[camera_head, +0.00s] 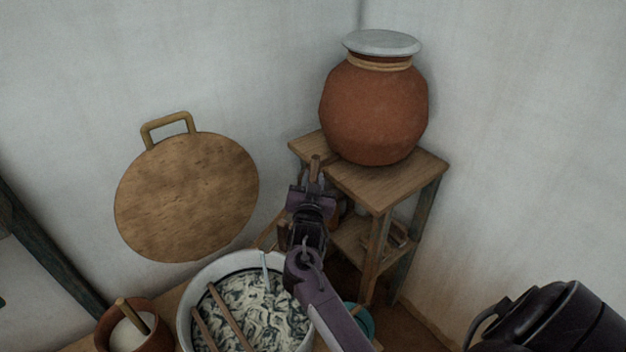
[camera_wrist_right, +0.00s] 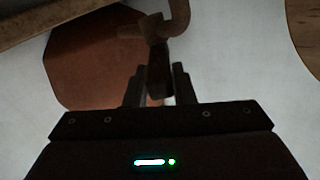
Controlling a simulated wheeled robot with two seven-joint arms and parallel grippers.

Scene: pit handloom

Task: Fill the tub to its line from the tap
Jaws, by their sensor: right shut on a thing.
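A wide pale-rimmed tub (camera_head: 189,287) stands at bottom centre in the head view, with marbled pale and dark contents and sticks across it. A round clay pot (camera_head: 372,112) with a grey lid stands on a wooden stand. My right gripper (camera_head: 314,182) is in front of the pot, shut on a brown tap handle (camera_wrist_right: 155,50) in the right wrist view. The handle's upright tip shows above the fingers in the head view. My left gripper is out of view.
A small clay pot (camera_head: 158,334) with a stick stands left of the tub. A teal vessel (camera_head: 364,321) is partly hidden behind my right arm. A round wooden board (camera_head: 187,197) is against the left wall. The wooden stand (camera_head: 392,186) is close to the corner.

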